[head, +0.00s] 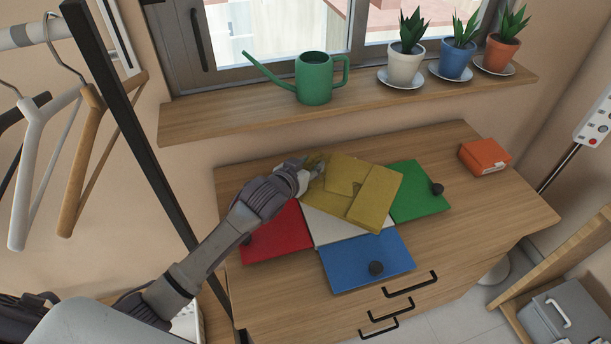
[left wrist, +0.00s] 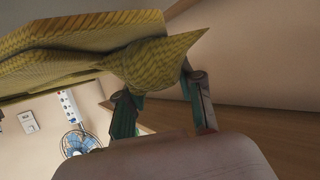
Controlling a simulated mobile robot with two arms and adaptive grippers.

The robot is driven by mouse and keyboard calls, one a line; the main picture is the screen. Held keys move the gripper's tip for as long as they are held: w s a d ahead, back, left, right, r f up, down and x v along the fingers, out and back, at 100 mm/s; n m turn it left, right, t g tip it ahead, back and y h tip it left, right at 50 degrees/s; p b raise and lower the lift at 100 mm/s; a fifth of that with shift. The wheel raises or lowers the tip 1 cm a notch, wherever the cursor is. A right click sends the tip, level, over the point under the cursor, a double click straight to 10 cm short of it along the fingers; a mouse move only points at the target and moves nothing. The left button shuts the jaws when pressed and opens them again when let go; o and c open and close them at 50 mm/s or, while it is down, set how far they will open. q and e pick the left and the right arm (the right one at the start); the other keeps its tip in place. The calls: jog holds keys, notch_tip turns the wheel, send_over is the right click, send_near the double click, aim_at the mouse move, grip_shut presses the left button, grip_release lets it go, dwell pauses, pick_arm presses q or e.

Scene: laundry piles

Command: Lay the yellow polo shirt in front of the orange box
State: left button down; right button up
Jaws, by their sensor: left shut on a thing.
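The yellow polo shirt (head: 371,190) is a flat folded bundle above the middle of the wooden dresser top. My left gripper (head: 312,170) is shut on its far left corner; the left wrist view shows the yellow cloth (left wrist: 160,62) bunched between the two fingers (left wrist: 160,105). The shirt covers part of a white-and-coloured folding board in the head view. The orange box (head: 484,156) sits at the back right of the dresser top, apart from the shirt. My right gripper is not in view.
The board's red panel (head: 275,233), blue panel (head: 366,262) and green panel (head: 416,191) lie around its white middle (head: 335,228). Bare wood (head: 490,205) lies in front of the orange box. A sill (head: 215,115) holds a watering can (head: 314,78) and potted plants. A clothes rail post (head: 130,120) stands at left.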

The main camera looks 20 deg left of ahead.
pick_arm(q)
jog(key=shift+w+a+f, duration=0.15)
jog(key=shift+a+f, duration=0.3)
jog(key=shift+a, duration=0.3)
jog(key=shift+f, duration=2.1)
jog(key=c, duration=0.7)
grip_release()
